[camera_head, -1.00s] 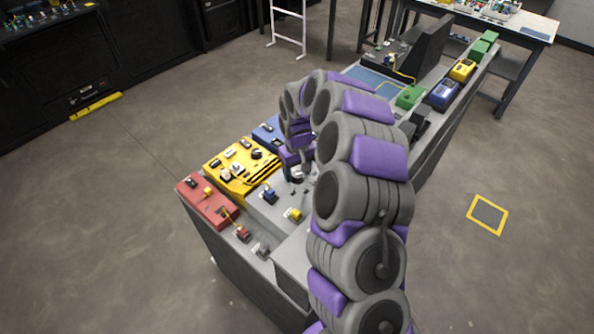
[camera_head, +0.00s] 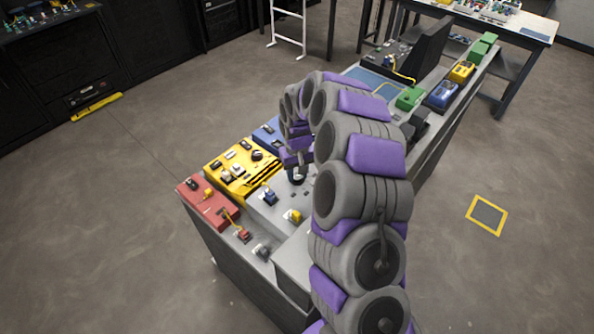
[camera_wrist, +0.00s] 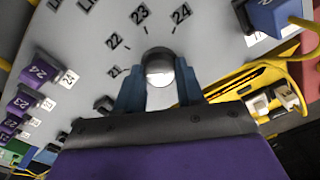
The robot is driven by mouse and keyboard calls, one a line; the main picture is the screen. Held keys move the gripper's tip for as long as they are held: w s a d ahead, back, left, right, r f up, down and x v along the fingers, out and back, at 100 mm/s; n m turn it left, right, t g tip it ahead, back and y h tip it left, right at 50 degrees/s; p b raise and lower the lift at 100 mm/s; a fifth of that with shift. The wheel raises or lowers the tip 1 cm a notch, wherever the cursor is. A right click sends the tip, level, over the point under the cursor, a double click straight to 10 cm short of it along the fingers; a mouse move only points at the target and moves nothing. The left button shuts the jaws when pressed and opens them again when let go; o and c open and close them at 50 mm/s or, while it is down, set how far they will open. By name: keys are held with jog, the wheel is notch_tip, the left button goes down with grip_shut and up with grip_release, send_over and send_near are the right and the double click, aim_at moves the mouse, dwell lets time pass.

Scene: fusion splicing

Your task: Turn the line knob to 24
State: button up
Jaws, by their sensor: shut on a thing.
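The line knob (camera_wrist: 158,70) is a round, shiny metal knob on a grey panel (camera_wrist: 95,55) in the wrist view. Printed labels 21, 22, 23 and 24 (camera_wrist: 181,13) fan out around it, with short tick marks beside some of them. My gripper (camera_wrist: 159,75) is shut on the knob, one blue finger on each side. I cannot tell which number the knob points to. In the head view my gripper (camera_head: 297,172) is over the grey top of the bench, and my arm partly hides the knob.
Red (camera_head: 207,202), yellow (camera_head: 241,168) and blue (camera_head: 268,136) boxes line the bench's left side. A small blue part (camera_head: 269,196) and a yellow part (camera_head: 294,216) stand on the grey top. In the wrist view a blue block (camera_wrist: 270,15) with a yellow cable is close on the right.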

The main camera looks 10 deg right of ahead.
aim_at(296, 175)
jog(key=m+p, duration=0.1)
jog(key=m, duration=0.1)
jog(key=shift+d+r+m+p, duration=0.1)
jog(key=shift+r+m+p, duration=0.1)
jog(key=shift+m+p, duration=0.15)
jog(key=m+p, duration=0.2)
jog(key=m, duration=0.1)
jog(key=shift+m, duration=0.25)
jog(key=m+p, duration=0.3)
jog(key=m, duration=0.2)
jog(key=shift+f, duration=0.1)
jog(key=m+p, duration=0.1)
jog(key=m, duration=0.4)
jog(key=shift+m+p, duration=0.4)
jog(key=m, duration=0.5)
jog(key=shift+m, duration=0.3)
jog(key=shift+w, duration=0.1)
jog(key=o, duration=1)
jog(key=shift+o, duration=0.2)
notch_tip(296, 175, up, 17)
jog(key=p, duration=0.1)
jog(key=shift+a+p, duration=0.2)
jog(key=shift+p, duration=0.15)
